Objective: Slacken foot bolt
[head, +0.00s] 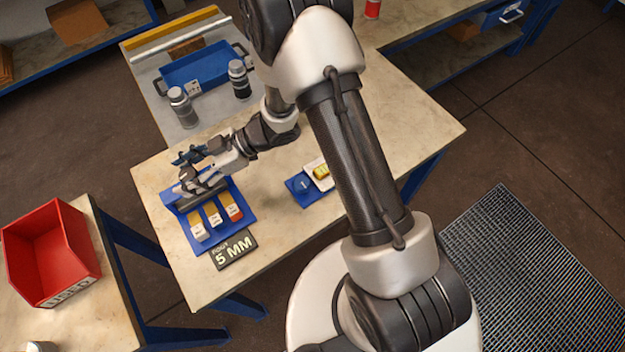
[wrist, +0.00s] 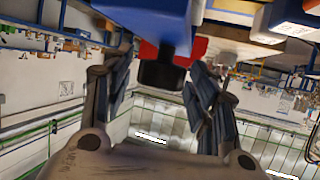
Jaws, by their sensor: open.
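My gripper (head: 193,180) is at the left end of a blue tool rack (head: 245,207) on the near left of the table. In the wrist view my gripper (wrist: 160,88) is open, its fingers apart. A dark, blunt-ended piece (wrist: 162,72) with red parts beside it shows between the fingers, below a blue body; I see no grip on it. The rack holds several labelled blocks (head: 213,214) in yellow, with red on one. A black plate (head: 234,249) reading "FOOT 5 MM" lies before it. I cannot make out the foot bolt.
A blue tray (head: 195,66) stands by the vessels. A small blue holder (head: 301,190) and a white dish with a yellow item (head: 319,175) lie right of the rack. A red bin (head: 52,250) marked "USED" stands on the left side table. The table's right part is bare.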

